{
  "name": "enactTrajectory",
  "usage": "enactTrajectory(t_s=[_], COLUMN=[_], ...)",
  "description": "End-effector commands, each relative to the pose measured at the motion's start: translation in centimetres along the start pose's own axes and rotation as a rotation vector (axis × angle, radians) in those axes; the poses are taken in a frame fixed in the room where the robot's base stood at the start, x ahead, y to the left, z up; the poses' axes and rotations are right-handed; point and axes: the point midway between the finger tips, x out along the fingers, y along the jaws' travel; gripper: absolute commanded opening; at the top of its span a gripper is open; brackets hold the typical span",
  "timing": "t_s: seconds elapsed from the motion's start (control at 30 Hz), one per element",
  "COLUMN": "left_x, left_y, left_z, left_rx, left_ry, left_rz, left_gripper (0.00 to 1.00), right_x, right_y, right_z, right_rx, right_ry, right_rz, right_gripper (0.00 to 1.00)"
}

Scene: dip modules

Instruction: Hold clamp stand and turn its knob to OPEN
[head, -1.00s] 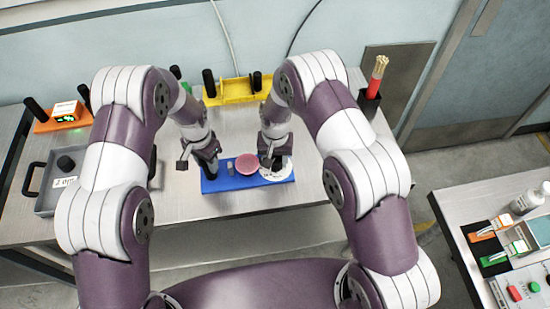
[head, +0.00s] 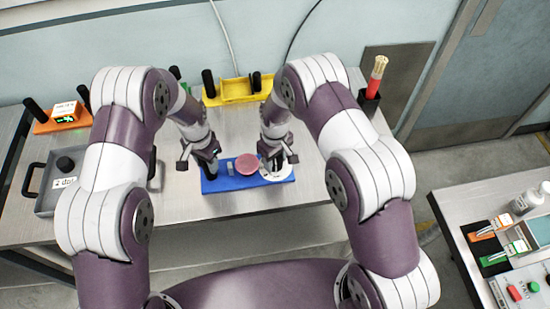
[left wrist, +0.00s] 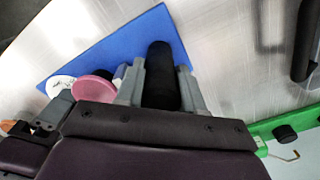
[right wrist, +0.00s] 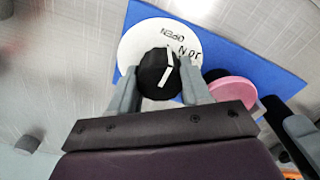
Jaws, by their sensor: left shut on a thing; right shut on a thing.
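The clamp stand has a blue base (head: 235,183) lying flat on the table, with a black upright handle (left wrist: 160,80), a pink disc (head: 247,164) and a white dial (right wrist: 132,48). My left gripper (head: 209,162) is shut around the black handle, one finger on each side in the left wrist view. My right gripper (head: 277,162) is shut on the black knob (right wrist: 152,75) in the middle of the dial. In the right wrist view, the knob's white line has its upper end near the word OPEN. Other lettering beside it is hard to read. The knob is mostly hidden in the head view.
A yellow holder (head: 238,90) stands behind the stand, and a green piece (left wrist: 285,127) shows beside it. A grey tray (head: 47,203) and an orange device (head: 60,122) are left. A dark cup with red sticks (head: 370,101) is back right. A second table (head: 455,215) stands right.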

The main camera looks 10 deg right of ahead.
Motion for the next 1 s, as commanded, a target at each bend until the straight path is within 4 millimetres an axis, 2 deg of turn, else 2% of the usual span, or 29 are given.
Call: enactTrajectory(t_s=[0.67, 0.7, 0.77, 1.0], left_x=[0.2, 0.2, 0.2, 0.18], left_y=[-0.24, -0.24, -0.21, -0.09], left_z=[0.51, 0.51, 0.47, 0.31], left_rx=[0.001, 0.001, 0.0, 0.0], left_ry=[-0.012, -0.012, -0.011, -0.007], left_rz=[0.001, 0.001, 0.001, 0.001], left_gripper=[0.0, 0.0, 0.0, 0.0], right_x=[0.19, 0.19, 0.19, 0.1], right_y=[0.33, 0.32, 0.28, 0.18], right_z=[0.44, 0.45, 0.42, 0.23], right_rx=[-0.055, -0.055, -0.055, -0.054], right_ry=[-0.01, -0.01, -0.009, -0.005], right_rz=[0.0, 0.0, 0.0, 0.0], right_gripper=[0.17, 0.58, 0.74, 0.74])
